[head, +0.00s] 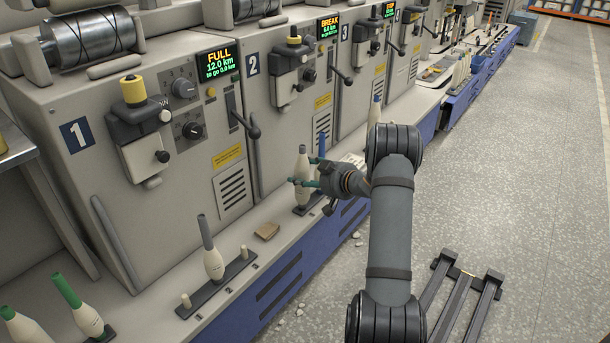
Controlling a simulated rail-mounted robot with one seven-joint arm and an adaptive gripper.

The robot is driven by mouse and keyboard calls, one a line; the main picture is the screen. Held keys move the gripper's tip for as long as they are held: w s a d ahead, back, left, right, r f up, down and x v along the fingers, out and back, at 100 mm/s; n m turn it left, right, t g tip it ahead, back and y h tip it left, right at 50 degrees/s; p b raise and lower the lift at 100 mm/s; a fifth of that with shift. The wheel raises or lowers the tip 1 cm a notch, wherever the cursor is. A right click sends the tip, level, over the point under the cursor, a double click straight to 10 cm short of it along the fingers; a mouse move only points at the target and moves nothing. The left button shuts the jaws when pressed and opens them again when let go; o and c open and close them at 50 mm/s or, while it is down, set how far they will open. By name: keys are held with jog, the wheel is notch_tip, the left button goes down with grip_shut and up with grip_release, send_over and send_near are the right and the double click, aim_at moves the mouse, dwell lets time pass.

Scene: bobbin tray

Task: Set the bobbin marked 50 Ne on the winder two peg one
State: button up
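My gripper (301,172) is in the head view in front of winder two, reaching left with its two teal fingertips apart. A cream bobbin with a grey top (303,160) stands upright at the fingertips. One finger crosses in front of it; the other is at its right or behind. I cannot tell whether they touch it. Its base is at the dark peg rail (302,210) of winder two, but whether it is seated on a peg is unclear. A blue-topped bobbin (322,146) is just behind, partly hidden. No 50 Ne marking is readable on any bobbin.
Winder one's peg rail (208,290) holds a grey-topped bobbin (213,262) between two short pegs. Green-topped bobbins (88,318) stand at the lower left. A small brown block (267,231) lies on the ledge between the rails. The floor (500,200) at right is mostly clear.

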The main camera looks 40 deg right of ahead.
jog(key=shift+f, duration=0.2)
jog(key=o, duration=0.9)
jog(key=shift+r, duration=0.1)
jog(key=shift+o, duration=0.2)
jog(key=p+v, duration=0.4)
jog(key=v, duration=0.7)
jog(key=shift+p, duration=0.3)
jog(key=shift+a, duration=0.1)
